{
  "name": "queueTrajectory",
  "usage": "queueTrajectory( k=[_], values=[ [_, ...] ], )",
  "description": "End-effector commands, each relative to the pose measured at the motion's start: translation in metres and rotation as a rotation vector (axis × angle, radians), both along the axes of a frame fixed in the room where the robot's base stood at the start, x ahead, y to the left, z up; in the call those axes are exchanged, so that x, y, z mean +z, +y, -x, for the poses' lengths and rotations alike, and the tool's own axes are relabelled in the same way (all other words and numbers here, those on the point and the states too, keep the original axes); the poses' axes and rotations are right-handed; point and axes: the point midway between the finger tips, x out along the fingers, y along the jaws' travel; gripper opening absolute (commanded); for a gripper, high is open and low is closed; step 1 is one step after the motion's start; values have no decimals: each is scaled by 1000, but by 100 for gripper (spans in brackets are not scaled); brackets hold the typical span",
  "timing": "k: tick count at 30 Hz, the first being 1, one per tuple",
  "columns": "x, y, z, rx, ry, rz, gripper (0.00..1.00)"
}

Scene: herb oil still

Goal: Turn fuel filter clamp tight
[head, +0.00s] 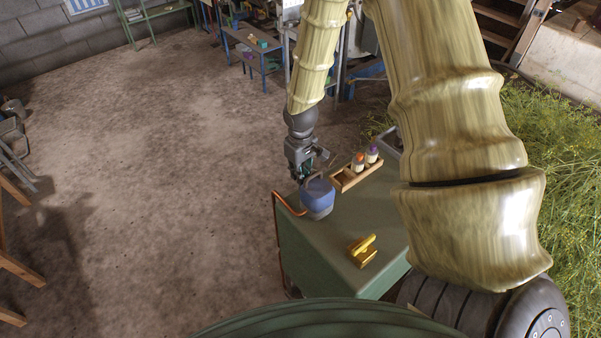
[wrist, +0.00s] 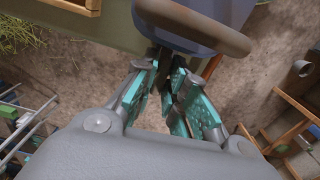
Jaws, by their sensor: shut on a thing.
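My gripper (head: 303,174) is at the far left corner of the green cabinet, close beside a blue rounded container (head: 317,197) with a brown handle. In the wrist view its teal-padded fingers (wrist: 168,88) are closed together on a small dark part just beyond the container's edge. This part is where the fuel filter clamp seems to be, but the fingers hide most of it. The blue container also shows at the top of the wrist view (wrist: 205,15). An orange hose (head: 288,205) runs from beside the container over the cabinet's edge. How tight the clamp sits cannot be seen.
The green cabinet top (head: 330,255) also carries a golden-yellow object (head: 362,250) near the front and a wooden rack (head: 352,178) with small bottles behind the container. Open concrete floor (head: 160,150) lies to the left. Grass grows to the right.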

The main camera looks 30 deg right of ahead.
Motion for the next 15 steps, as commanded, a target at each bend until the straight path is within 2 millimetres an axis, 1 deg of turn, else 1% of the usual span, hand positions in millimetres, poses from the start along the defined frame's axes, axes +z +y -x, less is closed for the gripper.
queueTrajectory(
  k=[2, 3, 4, 15],
  values=[
    [0, -1, 0, 1, 1, 1, 0],
    [0, -1, 0, 1, 1, 1, 19],
    [0, -1, 0, 1, 1, 1, 21],
    [2, 0, 0, 0, 0, 0, 21]
  ],
)
